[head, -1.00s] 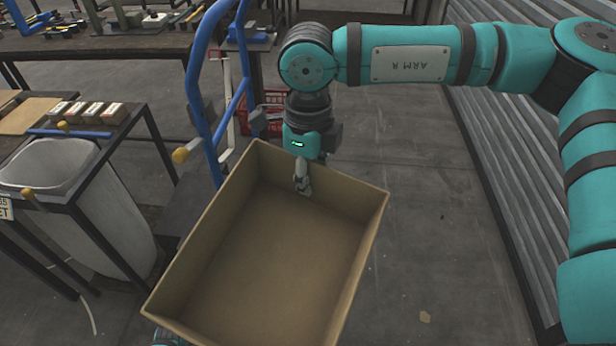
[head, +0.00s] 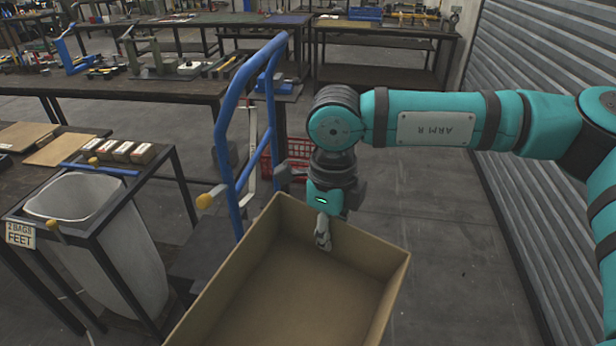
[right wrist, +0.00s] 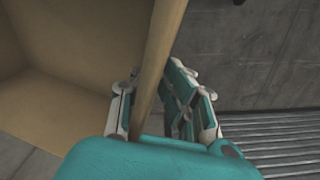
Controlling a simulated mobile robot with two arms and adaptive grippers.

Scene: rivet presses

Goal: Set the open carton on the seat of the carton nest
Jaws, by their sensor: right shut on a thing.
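The open carton (head: 300,300) is a large, empty brown box with its top open, in the lower middle of the head view. Its near end is cut off by the bottom edge of the picture. My right gripper (head: 323,233) is at the carton's far wall, with one finger showing inside. In the right wrist view the carton wall (right wrist: 160,50) runs between the two fingers of the right gripper (right wrist: 155,90), which is shut on it. My left gripper is not in view. I cannot make out the carton nest or its seat for certain.
A blue tubular hand-truck frame (head: 232,125) stands just beyond the carton's left side. A dark stand holding a white bag (head: 110,245) is at the left. A red crate (head: 290,157) sits behind my right arm. Workbenches (head: 130,85) line the back; a ribbed shutter (head: 540,100) is at the right.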

